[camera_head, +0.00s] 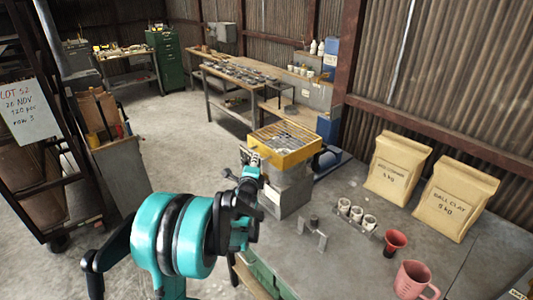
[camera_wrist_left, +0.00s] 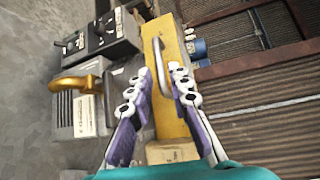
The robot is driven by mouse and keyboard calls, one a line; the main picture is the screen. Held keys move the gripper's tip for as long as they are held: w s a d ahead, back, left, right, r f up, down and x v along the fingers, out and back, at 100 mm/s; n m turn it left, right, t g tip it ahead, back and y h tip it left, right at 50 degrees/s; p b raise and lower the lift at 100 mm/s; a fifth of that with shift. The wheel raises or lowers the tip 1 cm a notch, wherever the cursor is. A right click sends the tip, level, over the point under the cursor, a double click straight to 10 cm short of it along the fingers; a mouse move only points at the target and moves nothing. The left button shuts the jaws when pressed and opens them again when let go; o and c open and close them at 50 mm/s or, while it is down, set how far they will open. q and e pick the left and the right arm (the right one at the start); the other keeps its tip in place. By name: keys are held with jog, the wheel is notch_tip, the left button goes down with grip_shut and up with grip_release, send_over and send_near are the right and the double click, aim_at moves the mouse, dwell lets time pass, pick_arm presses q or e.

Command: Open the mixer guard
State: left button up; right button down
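The mixer (camera_head: 289,193) is a grey box on the bench, and its yellow guard (camera_head: 294,156) with a grid top sits over it. In the left wrist view the yellow guard (camera_wrist_left: 172,42) fills the middle, with a pale bar handle (camera_wrist_left: 160,68) on its face. My left gripper (camera_head: 254,160) is at the guard's near left side. In the wrist view the left gripper (camera_wrist_left: 161,76) has its fingers apart, with the handle showing between the fingertips; I cannot tell if they touch it. My right gripper is not in view.
A dark control box (camera_wrist_left: 108,35) and a yellow hook-like part (camera_wrist_left: 78,84) show beside the guard. On the bench are paper bags (camera_head: 397,168), a rack of white cups (camera_head: 356,215), a red funnel (camera_head: 395,242), a pink jug (camera_head: 413,281) and a metal stand (camera_head: 313,234).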

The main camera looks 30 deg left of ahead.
pick_arm(q)
jog(key=x, duration=0.6)
jog(key=shift+w+a, duration=0.1)
grip_shut()
